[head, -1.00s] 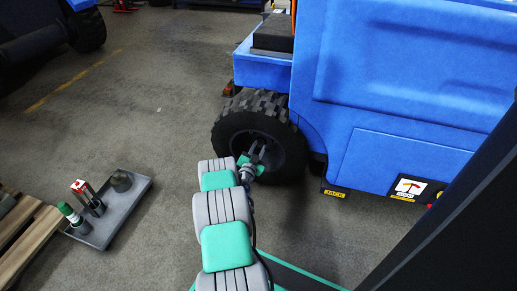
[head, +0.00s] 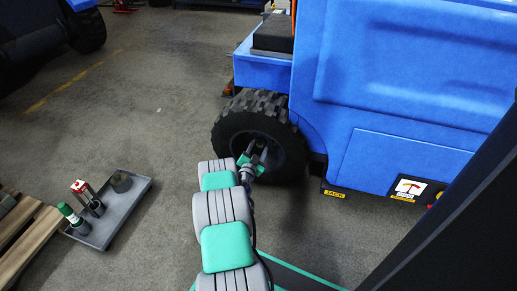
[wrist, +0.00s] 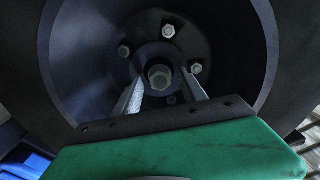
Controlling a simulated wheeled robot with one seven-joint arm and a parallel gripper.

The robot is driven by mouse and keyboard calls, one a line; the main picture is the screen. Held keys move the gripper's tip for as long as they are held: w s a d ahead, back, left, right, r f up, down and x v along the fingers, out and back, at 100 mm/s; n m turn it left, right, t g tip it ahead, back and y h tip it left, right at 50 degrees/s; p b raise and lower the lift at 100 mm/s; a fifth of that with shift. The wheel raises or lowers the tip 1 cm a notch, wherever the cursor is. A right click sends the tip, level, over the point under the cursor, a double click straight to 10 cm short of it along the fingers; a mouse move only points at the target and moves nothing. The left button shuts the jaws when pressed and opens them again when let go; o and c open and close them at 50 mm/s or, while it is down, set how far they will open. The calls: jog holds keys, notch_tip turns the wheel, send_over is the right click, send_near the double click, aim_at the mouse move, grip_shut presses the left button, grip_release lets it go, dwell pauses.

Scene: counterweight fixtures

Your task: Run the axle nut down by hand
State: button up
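The axle nut (wrist: 160,77) is a grey hex nut at the centre of the dark wheel hub (wrist: 195,35). My gripper (wrist: 160,84) is open, with one finger on each side of the nut and a visible gap to it on both sides. The wrist view does not show how far the fingertips reach past the nut. In the head view my gripper (head: 257,151) is in front of the hub of the black tyre (head: 228,128), and the nut is too small to make out.
The blue vehicle (head: 390,90) stands over the wheel. Several smaller bolts (wrist: 168,31) ring the nut. A grey tray (head: 105,233) with a green-and-white bottle (head: 72,214), a red-and-white container (head: 82,190) and a dark cup (head: 121,181) lies on the floor.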

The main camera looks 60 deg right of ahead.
jog(key=s+a+p, duration=0.1)
jog(key=a+p, duration=0.2)
jog(key=a, duration=0.4)
jog(key=shift+a, duration=0.4)
jog(key=shift+s, duration=0.1)
